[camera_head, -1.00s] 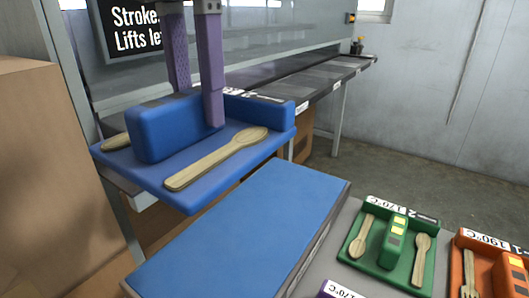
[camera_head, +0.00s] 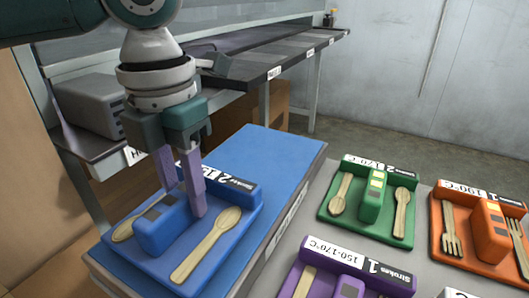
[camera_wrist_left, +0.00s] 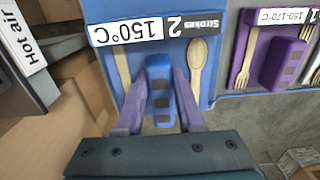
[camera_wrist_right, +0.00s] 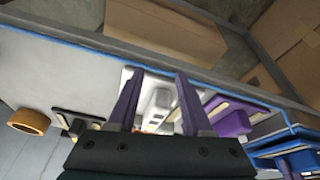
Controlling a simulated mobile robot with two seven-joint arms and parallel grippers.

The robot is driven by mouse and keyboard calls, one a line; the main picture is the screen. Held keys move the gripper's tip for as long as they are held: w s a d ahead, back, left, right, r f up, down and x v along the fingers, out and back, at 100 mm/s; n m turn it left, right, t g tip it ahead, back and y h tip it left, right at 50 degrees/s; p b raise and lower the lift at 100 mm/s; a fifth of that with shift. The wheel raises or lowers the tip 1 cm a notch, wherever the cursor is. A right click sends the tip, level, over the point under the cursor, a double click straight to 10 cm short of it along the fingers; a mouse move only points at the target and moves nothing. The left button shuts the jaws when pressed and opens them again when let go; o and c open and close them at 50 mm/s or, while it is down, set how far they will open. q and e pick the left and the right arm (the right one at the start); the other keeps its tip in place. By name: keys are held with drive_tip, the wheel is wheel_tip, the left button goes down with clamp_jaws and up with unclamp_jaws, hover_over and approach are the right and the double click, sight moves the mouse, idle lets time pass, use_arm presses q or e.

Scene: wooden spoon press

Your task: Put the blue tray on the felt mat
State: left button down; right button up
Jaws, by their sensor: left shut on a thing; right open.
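The blue tray (camera_head: 172,236) has a raised middle block, a wooden spoon on its right, another wooden piece on its left and a "Strokes 2, 150°C" label. It also shows in the left wrist view (camera_wrist_left: 160,72). My left gripper (camera_head: 184,205) is shut on the tray's middle block. The tray is over the near part of the blue felt mat (camera_head: 285,155) and hides that part. I cannot tell whether its underside touches the mat. My right gripper (camera_wrist_right: 158,75) is open and empty in the right wrist view.
Right of the mat, a grey surface bears a green tray (camera_head: 372,200), an orange tray (camera_head: 490,238) and a purple tray (camera_head: 345,284) with wooden cutlery. A metal bench (camera_head: 270,72) with a grey box (camera_head: 92,104) stands behind. The mat's far part is clear.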

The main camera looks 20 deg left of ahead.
use_arm(q)
drive_tip(key=shift+f, duration=0.5)
drive_tip(key=shift+f, duration=0.15)
drive_tip(key=c, duration=0.5)
unclamp_jaws()
